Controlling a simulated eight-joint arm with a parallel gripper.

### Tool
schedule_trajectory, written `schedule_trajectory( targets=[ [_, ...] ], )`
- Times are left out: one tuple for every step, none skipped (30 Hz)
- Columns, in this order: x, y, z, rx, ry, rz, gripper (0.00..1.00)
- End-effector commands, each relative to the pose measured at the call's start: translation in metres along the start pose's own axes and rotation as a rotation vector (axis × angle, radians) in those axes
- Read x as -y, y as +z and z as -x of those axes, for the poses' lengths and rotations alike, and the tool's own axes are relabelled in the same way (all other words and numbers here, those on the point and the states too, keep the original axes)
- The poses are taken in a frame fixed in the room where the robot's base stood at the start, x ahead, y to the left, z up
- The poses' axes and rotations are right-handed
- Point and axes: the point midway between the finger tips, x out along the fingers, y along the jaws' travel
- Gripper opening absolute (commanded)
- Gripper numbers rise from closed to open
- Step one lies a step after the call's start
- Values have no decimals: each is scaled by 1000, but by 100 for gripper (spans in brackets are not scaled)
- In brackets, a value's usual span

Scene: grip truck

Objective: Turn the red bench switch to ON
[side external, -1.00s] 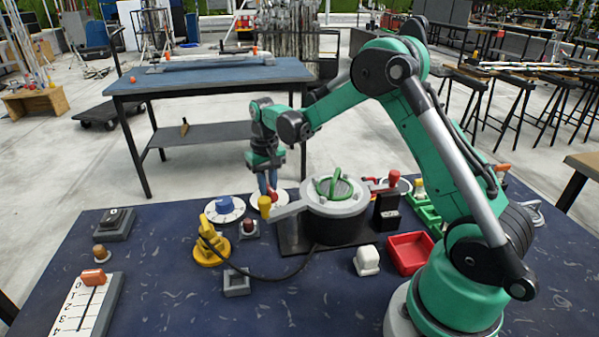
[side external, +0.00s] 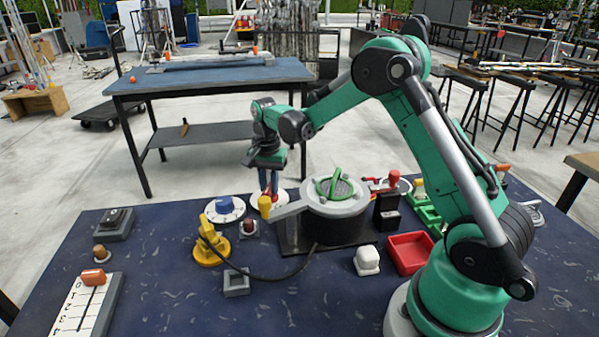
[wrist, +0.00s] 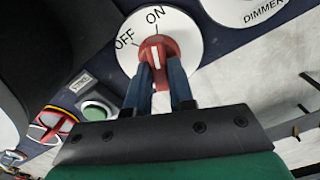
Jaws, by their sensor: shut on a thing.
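The red switch knob (wrist: 156,50) sits on a round white dial (wrist: 187,35) printed OFF and ON in the wrist view. Its white pointer line aims up, close to the ON label and away from OFF. My gripper (wrist: 161,75) has its blue fingers on either side of the knob and is shut on it. In the side view, my gripper (side external: 268,190) points down at the white dial (side external: 255,201) near the bench's far edge. The fingers mostly hide the knob there.
A blue-knobbed dimmer dial (side external: 225,211) and a small red-brown button (side external: 248,229) stand to the left.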

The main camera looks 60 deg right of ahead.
Motion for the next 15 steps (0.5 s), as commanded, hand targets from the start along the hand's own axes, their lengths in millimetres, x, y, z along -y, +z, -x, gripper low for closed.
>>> schedule_trajectory(
  targets=[
    [0,0,0,-1,0,-21,0],
    [0,0,0,-1,0,-34,0],
    [0,0,0,-1,0,-49,0],
    [0,0,0,-1,0,-60,0],
    [0,0,0,-1,0,-68,0],
    [0,0,0,-1,0,-79,0],
    [0,0,0,-1,0,-87,0],
    [0,0,0,-1,0,-92,0],
    [0,0,0,-1,0,-98,0],
    [0,0,0,-1,0,-102,0],
    [0,0,0,-1,0,-106,0],
    [0,0,0,-1,0,-109,0],
    [0,0,0,-1,0,-111,0],
    [0,0,0,-1,0,-113,0],
    [0,0,0,-1,0,-114,0]
  ],
)
